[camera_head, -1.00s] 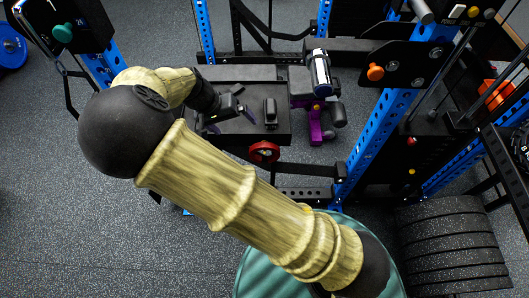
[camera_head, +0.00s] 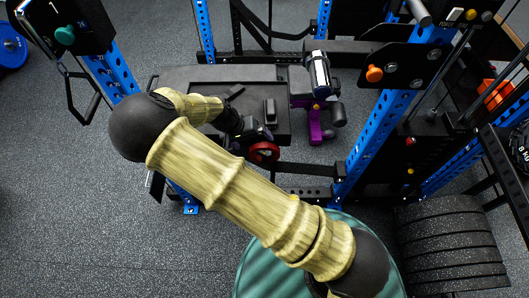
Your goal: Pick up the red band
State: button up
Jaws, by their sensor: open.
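The red band (camera_head: 264,153) shows as a small red ring with a dark middle, at the front right edge of a dark, flat-topped tray or bench (camera_head: 287,127). My gripper (camera_head: 258,137) is just above and behind the red band, very close to it in the picture. The gripper is open and its fingers are small and dark against the dark surface. I cannot tell whether they touch the band. Part of the band's upper side is hidden by the gripper.
A small black upright object (camera_head: 270,111) stands on the dark surface close behind my gripper. Blue rack posts (camera_head: 367,140) and a black crossbar (camera_head: 300,192) are near. Stacked black plates (camera_head: 450,245) lie at lower right.

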aim_at(258, 146)
jog(key=x, duration=0.1)
jog(key=p+x, duration=0.1)
jog(key=x, duration=0.3)
jog(key=shift+s+d+f, duration=0.1)
jog(key=shift+s, duration=0.2)
jog(key=shift+c, duration=0.2)
jog(key=c, duration=0.7)
